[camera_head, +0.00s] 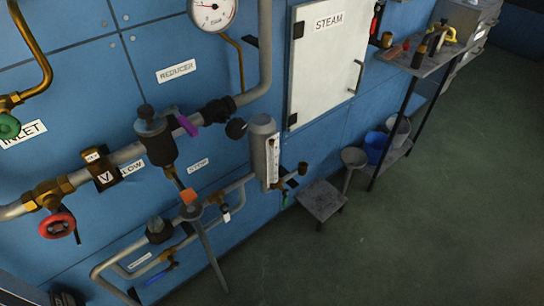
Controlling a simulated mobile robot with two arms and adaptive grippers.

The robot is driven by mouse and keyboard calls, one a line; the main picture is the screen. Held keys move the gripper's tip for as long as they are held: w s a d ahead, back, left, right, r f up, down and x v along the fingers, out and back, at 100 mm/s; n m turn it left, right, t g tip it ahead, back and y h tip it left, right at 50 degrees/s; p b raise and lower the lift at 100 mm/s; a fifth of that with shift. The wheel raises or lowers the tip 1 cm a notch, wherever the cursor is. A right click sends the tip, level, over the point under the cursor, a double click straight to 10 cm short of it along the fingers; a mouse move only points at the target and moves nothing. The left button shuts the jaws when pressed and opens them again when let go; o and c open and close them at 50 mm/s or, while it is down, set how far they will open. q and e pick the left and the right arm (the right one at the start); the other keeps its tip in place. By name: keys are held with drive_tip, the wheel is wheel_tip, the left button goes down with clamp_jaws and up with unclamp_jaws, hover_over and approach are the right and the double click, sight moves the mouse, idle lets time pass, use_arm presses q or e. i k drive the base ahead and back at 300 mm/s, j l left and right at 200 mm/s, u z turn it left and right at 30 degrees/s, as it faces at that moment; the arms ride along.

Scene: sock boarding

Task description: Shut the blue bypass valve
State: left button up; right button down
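The blue bypass valve's lever handle (161,273) shows low on the left, on the lower pipe loop (108,267) in front of the blue wall. The lever slants down to the left from a brass body (167,255). A small white label (139,261) is on the wall beside it, too small to read surely. Whether the valve is open or shut is not clear.
A grey pole (208,250) stands right of the blue lever. A red handwheel (57,225) and reducer (155,140) are above. A grey stool (322,200), buckets (376,146) and a shelf (425,62) are to the right. The floor at lower right is clear.

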sight(175, 266)
drive_tip(key=i+j+u, duration=0.1)
drive_tip(key=u, duration=1.2)
